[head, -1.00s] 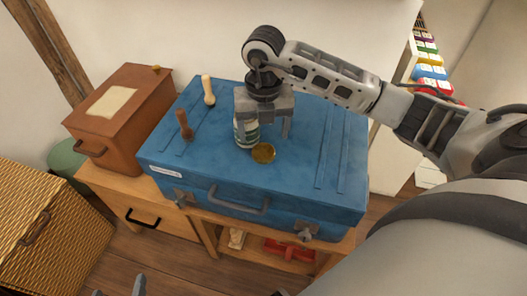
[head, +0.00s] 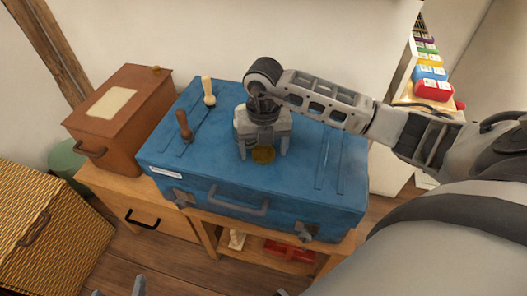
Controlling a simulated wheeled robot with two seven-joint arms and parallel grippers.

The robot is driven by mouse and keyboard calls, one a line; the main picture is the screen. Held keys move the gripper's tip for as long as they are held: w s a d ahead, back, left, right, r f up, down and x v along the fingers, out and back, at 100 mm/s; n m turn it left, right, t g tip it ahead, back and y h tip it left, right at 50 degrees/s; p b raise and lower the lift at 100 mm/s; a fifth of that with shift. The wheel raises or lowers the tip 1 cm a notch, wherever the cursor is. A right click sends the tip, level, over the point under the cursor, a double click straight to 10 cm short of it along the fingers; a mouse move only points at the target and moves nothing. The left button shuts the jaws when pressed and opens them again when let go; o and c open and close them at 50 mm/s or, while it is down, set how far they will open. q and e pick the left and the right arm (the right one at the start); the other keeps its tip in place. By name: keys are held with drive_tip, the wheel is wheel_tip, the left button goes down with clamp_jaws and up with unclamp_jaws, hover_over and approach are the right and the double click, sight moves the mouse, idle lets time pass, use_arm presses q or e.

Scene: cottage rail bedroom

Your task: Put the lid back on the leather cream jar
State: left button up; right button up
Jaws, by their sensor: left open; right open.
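The gold-coloured round lid (head: 264,155) lies flat on the top of the blue suitcase (head: 185,165). The leather cream jar (head: 251,143), with a pale and green label, stands upright just behind and left of the lid. My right gripper now hides most of the jar, including its top. My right gripper (head: 263,153) is open, pointing down, with its fingertips on either side of the lid. Whether the fingers touch the lid or jar cannot be told. My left gripper (head: 119,291) is open and empty at the bottom edge, low and away from the suitcase.
Two upright handled tools, one brown (head: 184,126) and one cream (head: 208,92), are on the suitcase's left part. A brown box (head: 130,110) stands left of the suitcase, and a wicker basket (head: 45,235) is at lower left. The suitcase's right part is clear.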

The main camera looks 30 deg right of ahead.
drive_tip(key=shift+c, duration=0.3)
drive_tip(key=c, duration=1)
drive_tip(key=shift+o, duration=0.2)
drive_tip(key=shift+r, duration=0.1)
drive_tip(key=shift+w+r, duration=0.1)
drive_tip(key=shift+r, duration=0.5)
drive_tip(key=s+a+r+p, duration=0.2)
drive_tip(key=s+a+r, duration=0.7)
drive_tip(key=a+r, duration=0.2)
drive_tip(key=shift+r, duration=0.35)
drive_tip(key=shift+w, duration=0.1)
